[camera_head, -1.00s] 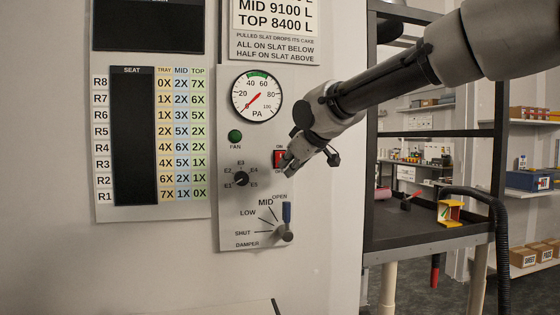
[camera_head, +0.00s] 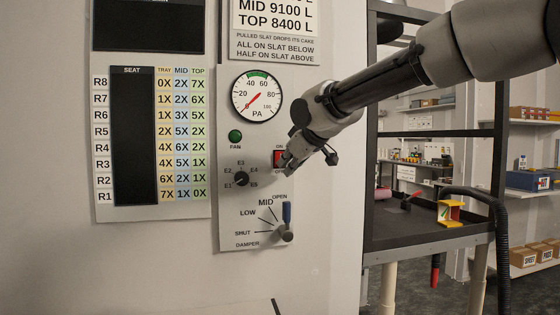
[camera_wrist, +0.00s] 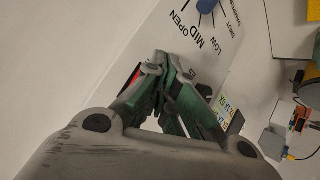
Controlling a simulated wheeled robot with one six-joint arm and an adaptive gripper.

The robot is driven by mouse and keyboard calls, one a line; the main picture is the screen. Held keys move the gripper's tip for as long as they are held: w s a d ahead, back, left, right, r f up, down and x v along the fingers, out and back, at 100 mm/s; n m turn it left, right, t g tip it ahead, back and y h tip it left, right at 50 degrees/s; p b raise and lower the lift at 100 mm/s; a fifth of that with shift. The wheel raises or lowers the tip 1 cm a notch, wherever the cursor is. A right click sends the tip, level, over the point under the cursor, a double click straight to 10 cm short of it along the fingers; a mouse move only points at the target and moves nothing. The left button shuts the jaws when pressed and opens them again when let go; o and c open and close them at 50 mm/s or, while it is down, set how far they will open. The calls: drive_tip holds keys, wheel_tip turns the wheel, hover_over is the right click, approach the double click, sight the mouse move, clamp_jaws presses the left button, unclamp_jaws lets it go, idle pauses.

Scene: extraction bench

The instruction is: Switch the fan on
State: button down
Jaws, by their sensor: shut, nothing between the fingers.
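The fan switch (camera_head: 279,158) is a small red rocker in a black frame, marked ON above, on the grey control panel (camera_head: 230,215). My gripper (camera_head: 287,170) is shut and empty, its tips at the switch's lower right edge. In the wrist view the shut fingers (camera_wrist: 158,66) cover most of the switch, with a sliver of red (camera_wrist: 134,74) showing beside them. I cannot tell whether the tips touch it or which way the rocker is tipped. The round fan lamp (camera_head: 235,136) is dark green.
A selector knob (camera_head: 241,179) sits left of the switch. The damper lever (camera_head: 287,222) with a blue handle is below, pointing up near OPEN. The gauge (camera_head: 256,96) needle points near zero. A dark shelf (camera_head: 400,232) stands to the right.

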drive_tip(key=shift+w, duration=0.1)
idle(0.6)
drive_tip(key=shift+w+a, duration=0.1)
drive_tip(key=shift+w, duration=0.15)
drive_tip(key=shift+r, duration=0.1)
drive_tip(key=shift+w+r, duration=0.1)
drive_tip(key=shift+w, duration=0.05)
idle(0.7)
drive_tip(key=shift+s+f, duration=0.3)
drive_tip(key=shift+s, duration=0.2)
